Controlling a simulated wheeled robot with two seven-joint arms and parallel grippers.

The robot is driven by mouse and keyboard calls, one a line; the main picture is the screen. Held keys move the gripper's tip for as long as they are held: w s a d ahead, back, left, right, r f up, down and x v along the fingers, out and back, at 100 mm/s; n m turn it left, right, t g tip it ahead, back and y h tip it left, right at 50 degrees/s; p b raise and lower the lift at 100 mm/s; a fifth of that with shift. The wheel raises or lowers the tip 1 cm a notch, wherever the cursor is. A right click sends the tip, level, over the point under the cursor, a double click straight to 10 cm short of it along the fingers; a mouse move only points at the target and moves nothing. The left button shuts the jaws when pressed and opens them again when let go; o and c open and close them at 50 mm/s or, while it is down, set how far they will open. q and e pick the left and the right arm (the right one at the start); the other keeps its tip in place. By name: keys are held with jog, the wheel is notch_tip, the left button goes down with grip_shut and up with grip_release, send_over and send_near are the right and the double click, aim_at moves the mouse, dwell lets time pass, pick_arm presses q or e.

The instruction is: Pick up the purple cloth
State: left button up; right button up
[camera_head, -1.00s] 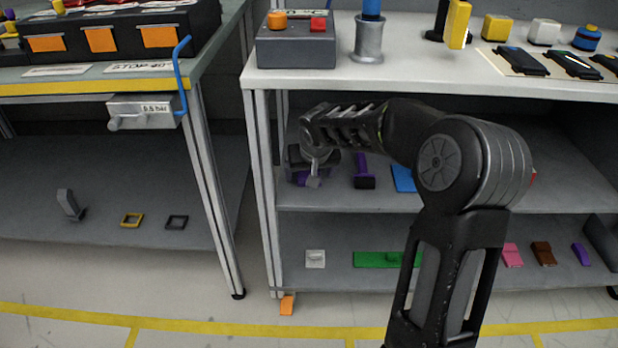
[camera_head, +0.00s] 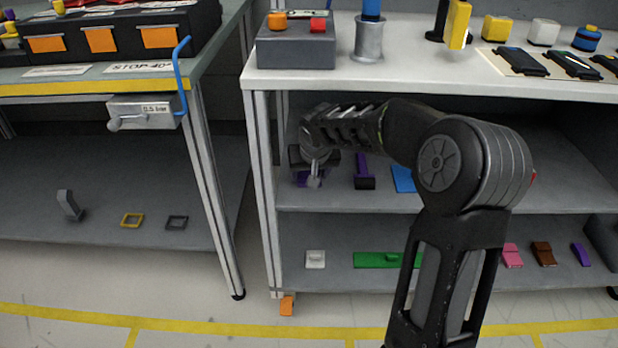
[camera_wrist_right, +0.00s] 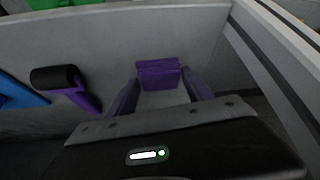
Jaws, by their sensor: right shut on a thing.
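The purple cloth (camera_wrist_right: 158,72) shows in the right wrist view as a folded purple piece at the fingertips, above the grey shelf surface. In the head view only a small purple patch of it (camera_head: 301,178) shows by the gripper, on the upper shelf near its left end. My right gripper (camera_head: 313,178) reaches under the white tabletop to that spot. In the right wrist view the gripper (camera_wrist_right: 160,88) has its two fingers on either side of the cloth and is shut on it. My left gripper is in neither view.
A purple-handled tool with a black end (camera_head: 363,172) lies right of the gripper, with a blue item (camera_head: 403,179) beyond it. The shelf (camera_head: 400,203) has the tabletop (camera_head: 420,80) above and a leg (camera_head: 268,190) at left.

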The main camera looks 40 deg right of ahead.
jog(key=shift+r, duration=0.1)
jog(key=shift+r+p, duration=0.35)
jog(key=shift+r, duration=0.55)
jog(key=s+a, duration=0.2)
jog(key=s, duration=0.3)
jog(key=s+a, duration=0.3)
jog(key=s, duration=0.3)
jog(key=s+a+p, duration=0.1)
jog(key=s+a, duration=0.2)
jog(key=s, duration=0.2)
jog(key=shift+s+f, duration=0.15)
jog(key=shift+f, duration=0.1)
jog(key=o, duration=0.7)
jog(key=c, duration=0.6)
jog(key=w+a+r+n+y, duration=0.1)
jog(key=w+a, duration=0.3)
jog(key=a, duration=0.1)
jog(key=w+a+r+n, duration=0.2)
jog(key=w+a, duration=0.3)
jog(key=w+a+r+n+y, duration=0.1)
jog(key=w+a+n, duration=0.1)
jog(key=w+a, duration=0.3)
jog(key=shift+a+r+t+y, duration=0.15)
jog(key=shift+a+t+y, duration=0.15)
